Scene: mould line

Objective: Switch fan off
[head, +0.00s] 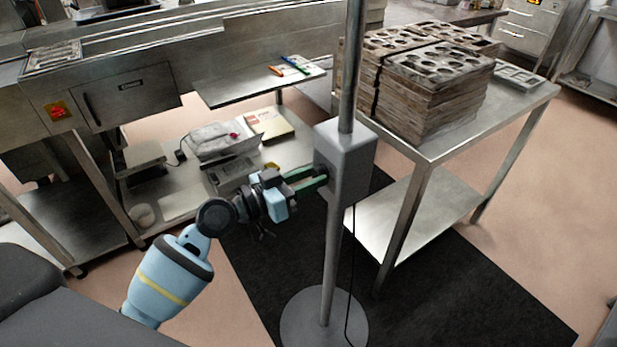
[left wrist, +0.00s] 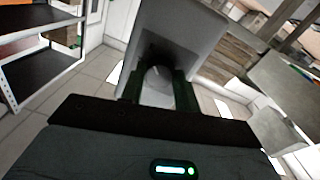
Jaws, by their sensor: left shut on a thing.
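The fan's grey control box (head: 345,160) is fixed on a grey pole (head: 333,255) that rises from a round base (head: 323,318). The fan's head is out of view above. My left gripper (head: 318,178) reaches in from the left, with its fingers at the box's left face. In the left wrist view, the control box (left wrist: 180,40) fills the upper middle, and a light round knob (left wrist: 158,80) sits in a dark recess on it. The fingers of my left gripper (left wrist: 159,92) are shut on this knob, one on each side. Which setting the knob points to cannot be told. My right gripper is not in view.
A steel table (head: 440,150) with stacked moulds (head: 432,95) stands close behind and right of the pole. A steel bench (head: 140,60) with a lower shelf (head: 180,200) runs along the left. A black mat (head: 450,300) lies under the pole. A cable (head: 350,270) hangs beside it.

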